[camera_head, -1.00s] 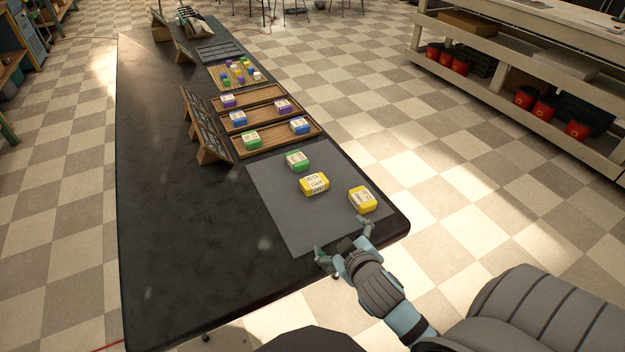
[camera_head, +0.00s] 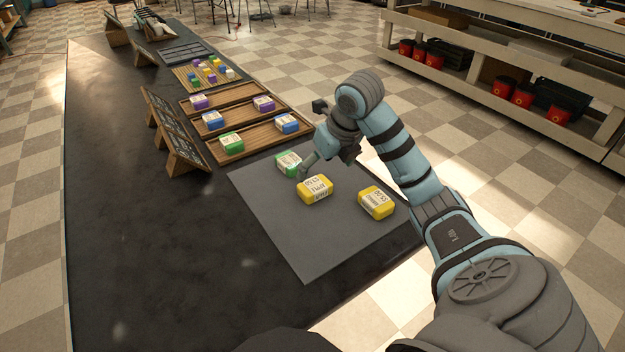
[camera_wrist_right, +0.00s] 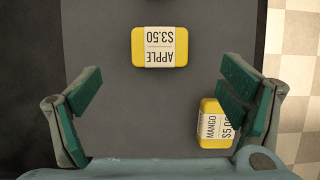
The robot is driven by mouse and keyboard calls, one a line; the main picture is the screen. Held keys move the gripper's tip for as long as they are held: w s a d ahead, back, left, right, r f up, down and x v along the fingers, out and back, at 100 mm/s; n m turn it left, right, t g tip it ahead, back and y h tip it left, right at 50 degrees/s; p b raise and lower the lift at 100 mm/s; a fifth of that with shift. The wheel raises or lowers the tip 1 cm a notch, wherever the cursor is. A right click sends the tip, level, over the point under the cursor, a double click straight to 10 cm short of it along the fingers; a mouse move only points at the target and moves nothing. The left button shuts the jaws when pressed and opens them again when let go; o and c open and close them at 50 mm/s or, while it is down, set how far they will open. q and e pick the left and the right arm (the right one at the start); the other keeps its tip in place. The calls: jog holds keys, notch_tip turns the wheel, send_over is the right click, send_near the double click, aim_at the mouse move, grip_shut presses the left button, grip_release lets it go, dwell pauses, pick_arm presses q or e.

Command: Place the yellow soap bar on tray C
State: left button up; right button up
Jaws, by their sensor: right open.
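Two yellow soap bars lie on the grey mat (camera_head: 290,235). The one labelled APPLE $3.50 (camera_head: 315,189) also shows in the right wrist view (camera_wrist_right: 160,47), ahead of and between the finger lines. The one labelled MANGO (camera_head: 377,203) is partly covered by a finger in the right wrist view (camera_wrist_right: 208,130). My right gripper (camera_head: 328,162) is open and empty above the mat, near the APPLE bar; it also shows in the wrist view (camera_wrist_right: 162,92). Three wooden trays, near (camera_head: 260,144), middle (camera_head: 236,117) and far (camera_head: 232,97), lie beyond; I cannot read which is C. My left gripper is not in view.
A green bar (camera_head: 288,162) lies on the mat near my right gripper. The trays hold green, blue and purple bars. A chalkboard sign (camera_head: 172,130) stands left of the trays. The dark table (camera_head: 130,230) is bare at left.

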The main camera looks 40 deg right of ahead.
aim_at(315, 185)
jog(key=b+x, duration=0.2)
jog(key=x, duration=0.3)
jog(key=b+x, duration=0.1)
jog(key=x, duration=0.3)
jog(key=shift+s+a+b, duration=0.1)
jog(key=shift+b, duration=0.3)
jog(key=c, duration=1.2)
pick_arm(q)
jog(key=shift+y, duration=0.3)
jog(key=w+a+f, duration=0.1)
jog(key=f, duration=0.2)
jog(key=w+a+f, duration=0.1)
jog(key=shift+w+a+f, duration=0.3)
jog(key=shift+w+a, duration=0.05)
pick_arm(e)
jog(key=shift+c, duration=0.6)
jog(key=shift+r, duration=0.1)
